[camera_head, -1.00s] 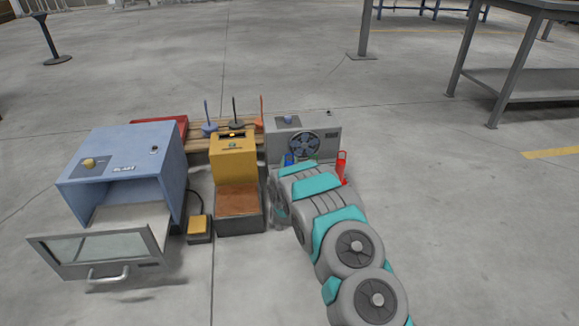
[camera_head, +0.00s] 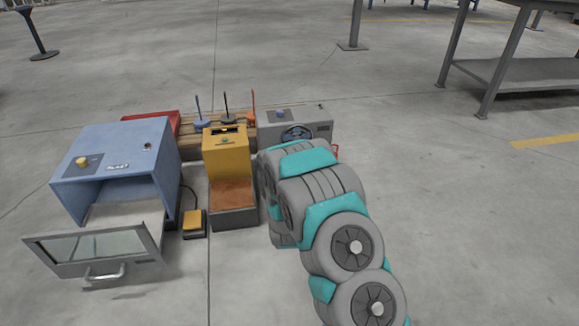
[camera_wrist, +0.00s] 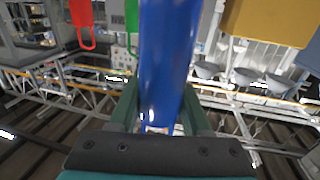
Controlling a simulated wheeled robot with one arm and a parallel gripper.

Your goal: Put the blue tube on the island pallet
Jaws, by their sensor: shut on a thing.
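In the wrist view the blue tube (camera_wrist: 168,55) stands tall between the two green fingers of my gripper (camera_wrist: 160,108), which is shut on it. In the head view my arm hides the gripper and the blue tube. A wooden slatted pallet (camera_head: 187,153) lies on the floor behind the yellow machine. It carries three small stands with upright rods: blue (camera_head: 201,122), black (camera_head: 230,119) and orange (camera_head: 253,117). Whether this is the island pallet I cannot tell.
A blue hood (camera_head: 120,140) with its glazed door (camera_head: 95,247) lowered stands left. The yellow machine (camera_head: 229,158) and grey fan unit (camera_head: 318,127) stand near my arm. A red tube (camera_wrist: 82,22) and green tube (camera_wrist: 132,20) hang nearby.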

